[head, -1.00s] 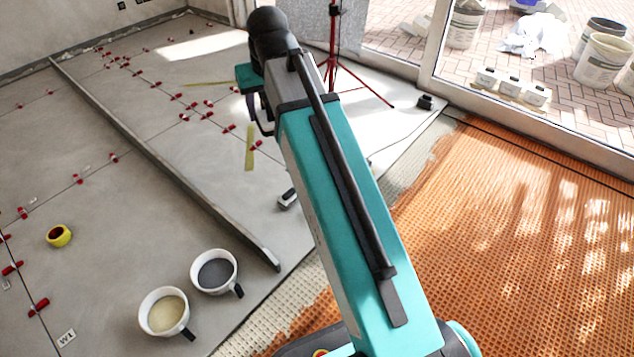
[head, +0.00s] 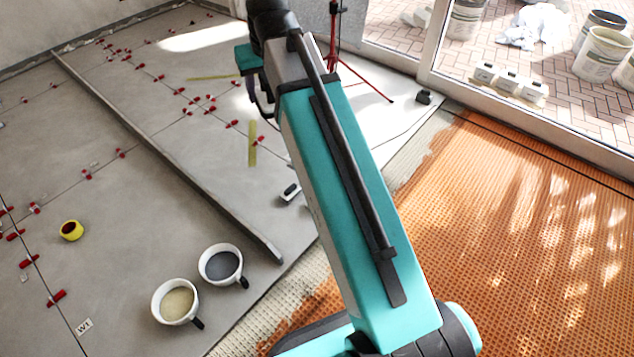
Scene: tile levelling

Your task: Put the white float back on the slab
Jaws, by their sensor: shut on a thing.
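My arm reaches up through the middle of the head view and hides the floor behind it. Part of my wrist shows at its upper left, but the fingers and whatever lies between them are not visible. No white float can be made out for sure. A small white block with a dark top (head: 290,193) rests at the right part of the grey slab (head: 215,150), just left of my arm. I cannot tell whether it is the float.
Two white buckets, one with pale (head: 176,302) and one with dark contents (head: 220,265), stand near the slab's front edge. A long straightedge (head: 165,155) crosses the slab. A yellow tape roll (head: 71,230) and red clips lie left. Orange matting (head: 520,230) covers the right.

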